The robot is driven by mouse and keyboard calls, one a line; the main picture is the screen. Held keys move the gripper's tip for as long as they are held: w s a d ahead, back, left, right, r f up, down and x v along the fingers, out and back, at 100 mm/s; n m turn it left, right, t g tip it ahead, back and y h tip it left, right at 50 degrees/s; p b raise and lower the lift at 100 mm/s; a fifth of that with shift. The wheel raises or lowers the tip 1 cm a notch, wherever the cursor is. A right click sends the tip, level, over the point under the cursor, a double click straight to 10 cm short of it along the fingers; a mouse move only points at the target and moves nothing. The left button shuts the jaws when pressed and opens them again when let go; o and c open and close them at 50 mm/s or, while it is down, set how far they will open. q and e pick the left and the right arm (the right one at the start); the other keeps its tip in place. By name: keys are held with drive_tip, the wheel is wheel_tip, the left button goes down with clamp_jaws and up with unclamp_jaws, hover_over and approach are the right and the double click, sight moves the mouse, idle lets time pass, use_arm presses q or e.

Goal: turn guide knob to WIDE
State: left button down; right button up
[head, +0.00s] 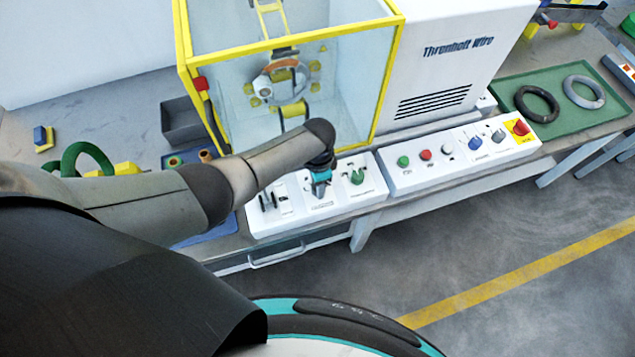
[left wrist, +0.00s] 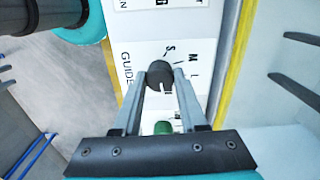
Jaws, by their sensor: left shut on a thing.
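The dark guide knob (left wrist: 159,72) sits on a white control panel in the left wrist view, beside printed lettering that reads GUIDE. Letters such as S, M and L are printed around it, and a small white mark shows near its edge. I cannot tell which setting it points to. My left gripper (left wrist: 163,80) is shut on the knob, with one finger on each side. In the head view my left gripper (head: 320,186) points down onto the middle of the left panel (head: 330,205), and the knob is hidden there. My right gripper is in neither view.
A green knob (head: 357,177) is right of my gripper and a black knob (head: 268,201) is left. A second panel (head: 460,165) with coloured buttons lies further right. The yellow-framed clear enclosure (head: 385,70) stands close behind. A green tray (head: 590,115) holds two rings.

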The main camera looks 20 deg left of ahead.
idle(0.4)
use_arm(q)
drive_tip(key=shift+c, duration=2.2)
unclamp_jaws()
drive_tip(key=shift+r, duration=0.5)
wheel_tip(320, 180, up, 14)
drive_tip(key=p, duration=0.4)
drive_tip(key=shift+r, duration=0.15)
